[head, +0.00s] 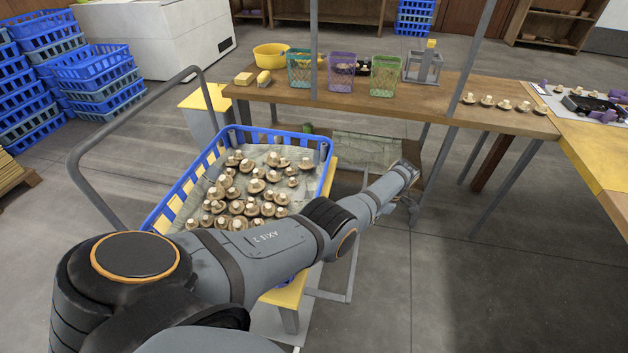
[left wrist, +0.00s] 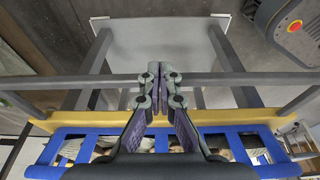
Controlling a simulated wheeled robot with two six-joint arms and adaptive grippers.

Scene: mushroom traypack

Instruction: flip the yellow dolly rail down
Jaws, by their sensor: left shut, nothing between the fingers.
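A blue crate (head: 325,165) of brown-and-white mushrooms stands on a dolly with yellow boards (head: 290,296). A yellow edge runs beside the crate; it shows as a yellow strip (left wrist: 40,124) in the left wrist view. I cannot tell whether this strip is the rail that flips. My left arm reaches across in front of the crate, and my left gripper (head: 410,206) is small and partly hidden beyond its right side. In the left wrist view the left gripper (left wrist: 160,72) is shut and empty, its tips overlapping a grey bar (left wrist: 230,79); contact is unclear. My right gripper is out of view.
A grey handle (head: 80,150) rises left of the crate. A wooden table (head: 470,88) behind carries baskets, a yellow bowl (head: 270,55) and mushrooms. Its legs stand near my left gripper. Blue crate stacks (head: 95,70) are at far left. Floor at lower right is clear.

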